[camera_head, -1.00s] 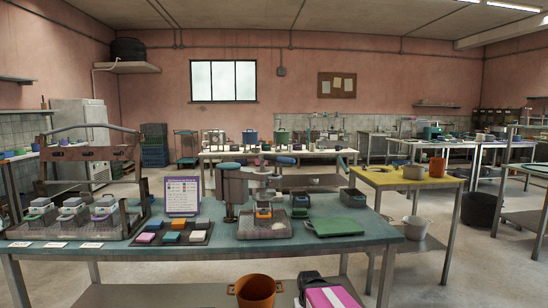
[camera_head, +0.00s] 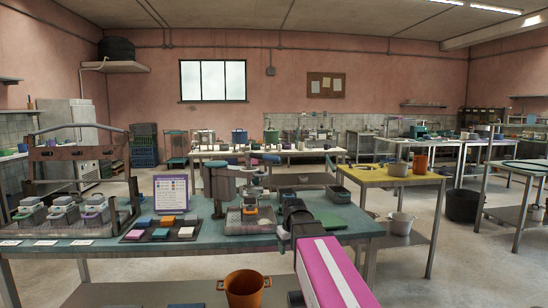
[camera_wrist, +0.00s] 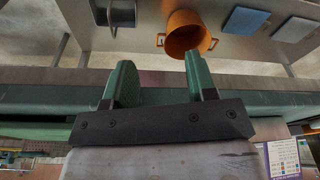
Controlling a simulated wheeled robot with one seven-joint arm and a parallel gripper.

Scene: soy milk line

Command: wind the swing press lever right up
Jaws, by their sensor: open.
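The swing press (camera_head: 250,200) stands on the teal-topped table, right of the sign. Its upper part has teal-ended handles near the top; which one is the lever I cannot tell for sure at this size. My gripper (camera_wrist: 160,82) shows two green fingers in the wrist view, spread apart with nothing between them. The fingers are over the table's front edge, apart from the press, which the wrist view does not show. In the head view my magenta and white arm rises in front of the table, right of the press, and its fingers cannot be made out.
An orange pot (camera_head: 245,289) stands on the lower shelf and also shows in the wrist view (camera_wrist: 184,35). A purple-edged sign (camera_head: 171,193), a dark tray of coloured blocks (camera_head: 132,236) and a rack (camera_head: 78,152) stand left. A yellow table (camera_head: 385,177) is behind right.

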